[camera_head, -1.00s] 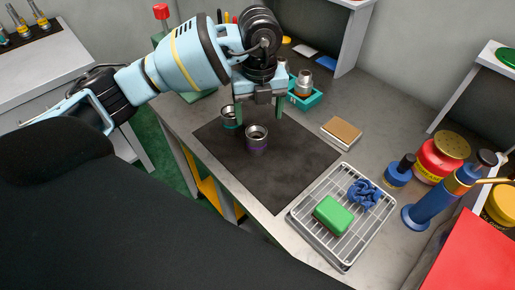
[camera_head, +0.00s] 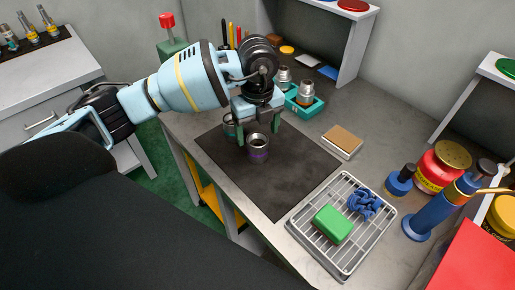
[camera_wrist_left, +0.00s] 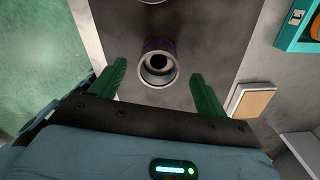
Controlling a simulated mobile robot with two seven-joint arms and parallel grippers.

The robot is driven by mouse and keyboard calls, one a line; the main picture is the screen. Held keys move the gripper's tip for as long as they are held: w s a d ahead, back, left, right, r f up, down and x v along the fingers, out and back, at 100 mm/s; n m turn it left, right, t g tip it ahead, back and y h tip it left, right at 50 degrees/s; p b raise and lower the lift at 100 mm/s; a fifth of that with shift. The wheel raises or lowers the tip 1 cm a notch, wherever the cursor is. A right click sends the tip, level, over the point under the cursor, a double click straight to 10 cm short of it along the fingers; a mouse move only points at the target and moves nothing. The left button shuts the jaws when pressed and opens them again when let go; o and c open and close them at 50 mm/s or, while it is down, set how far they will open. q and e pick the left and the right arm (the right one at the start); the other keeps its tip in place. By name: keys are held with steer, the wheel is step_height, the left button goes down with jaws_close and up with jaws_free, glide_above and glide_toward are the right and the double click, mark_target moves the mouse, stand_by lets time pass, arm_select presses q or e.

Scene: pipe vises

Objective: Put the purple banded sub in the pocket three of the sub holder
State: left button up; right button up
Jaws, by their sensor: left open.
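The purple banded sub (camera_head: 258,153), a short grey hollow cylinder with a purple band, stands upright on the dark mat. It also shows in the left wrist view (camera_wrist_left: 159,66). My left gripper (camera_head: 257,136) is open above the sub; in the wrist view its green fingers (camera_wrist_left: 157,72) lie on either side of it, with gaps. The teal sub holder (camera_head: 291,105) stands behind the gripper with two silver subs in it; its pocket numbers are not readable. Part of it shows in the wrist view (camera_wrist_left: 290,27). My right gripper is not in view.
A teal-banded sub (camera_head: 229,130) stands left of the gripper on the mat (camera_head: 280,185). A tan-topped block (camera_head: 342,141) lies to the right. A wire tray (camera_head: 343,250) holds a green block and a blue cloth-like item. Bottles and jars stand at far right.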

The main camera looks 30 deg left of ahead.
mark_target(257, 140)
arm_select(q)
step_height(257, 140, down, 4)
steer(key=shift+a+f, duration=0.1)
steer(key=shift+f, duration=0.1)
steer(key=shift+r, duration=0.1)
steer(key=c, duration=1.3)
steer(key=shift+c, duration=0.2)
steer(key=shift+r, duration=0.1)
steer(key=shift+r, duration=0.55)
step_height(257, 140, up, 2)
steer(key=shift+r, duration=0.1)
steer(key=s+r, duration=0.1)
steer(key=s, duration=1.5)
steer(key=shift+r, duration=0.2)
